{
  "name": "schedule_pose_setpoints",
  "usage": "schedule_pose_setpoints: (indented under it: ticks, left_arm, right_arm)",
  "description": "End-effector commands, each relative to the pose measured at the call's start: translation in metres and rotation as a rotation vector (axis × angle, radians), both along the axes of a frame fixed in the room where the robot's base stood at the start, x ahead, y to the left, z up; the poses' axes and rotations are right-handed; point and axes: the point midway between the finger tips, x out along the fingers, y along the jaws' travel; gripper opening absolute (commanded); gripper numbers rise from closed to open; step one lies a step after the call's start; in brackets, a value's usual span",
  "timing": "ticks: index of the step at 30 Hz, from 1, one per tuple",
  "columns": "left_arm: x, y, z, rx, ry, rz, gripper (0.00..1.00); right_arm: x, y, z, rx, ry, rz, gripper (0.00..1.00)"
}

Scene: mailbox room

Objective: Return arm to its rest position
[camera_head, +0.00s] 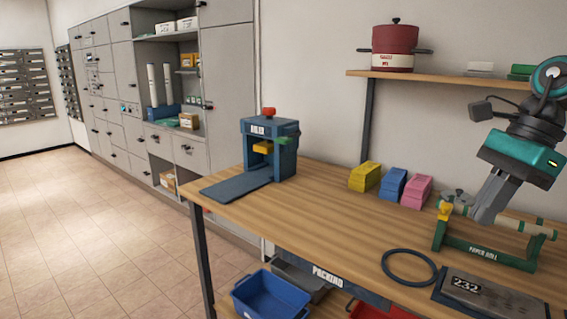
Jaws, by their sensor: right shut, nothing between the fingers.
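My right arm comes in at the upper right, with dark joints and teal covers. My right gripper (484,214) points down and to the left, with its grey fingers together and nothing between them. In the picture its tips overlap the green paper roll stand (488,252) and its pale roll at the right of the wooden table (330,215). I cannot tell whether the tips touch the roll. The gripper hides part of the roll. My left gripper is not in view.
Yellow (364,177), blue (391,184) and pink (416,191) blocks stand left of the gripper. A blue press-like device (270,150) stands farther left. A dark ring (409,267) and a plate marked 232 (490,297) lie in front. A shelf (440,79) holds a red pot (394,47).

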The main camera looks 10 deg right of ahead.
Motion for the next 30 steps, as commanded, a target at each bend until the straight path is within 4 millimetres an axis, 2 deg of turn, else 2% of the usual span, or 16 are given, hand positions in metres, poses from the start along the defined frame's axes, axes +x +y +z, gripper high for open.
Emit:
schedule_pose_setpoints:
  ticks: [1,8,14,19,23,26,30]
  left_arm:
    - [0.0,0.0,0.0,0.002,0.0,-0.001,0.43]
    - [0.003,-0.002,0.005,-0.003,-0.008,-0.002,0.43]
    - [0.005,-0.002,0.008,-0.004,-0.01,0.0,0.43]
    - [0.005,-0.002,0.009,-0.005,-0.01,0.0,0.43]
    - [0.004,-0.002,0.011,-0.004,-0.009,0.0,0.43]
    - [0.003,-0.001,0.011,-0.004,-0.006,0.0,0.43]
    - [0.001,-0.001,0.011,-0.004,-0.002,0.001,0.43]
  right_arm:
    - [0.002,0.004,-0.018,0.089,0.009,-0.053,0.0]
    - [0.016,0.029,-0.071,0.474,0.047,-0.348,0.0]
    - [0.029,0.052,-0.124,0.912,0.182,-0.753,0.0]
    - [0.034,0.063,-0.171,1.276,0.382,-1.157,0.0]
    - [0.031,0.071,-0.214,1.523,0.585,-1.483,0.0]
    - [0.022,0.079,-0.251,1.69,0.77,-1.739,0.0]
    - [0.001,0.101,-0.305,1.879,1.074,-2.108,0.0]
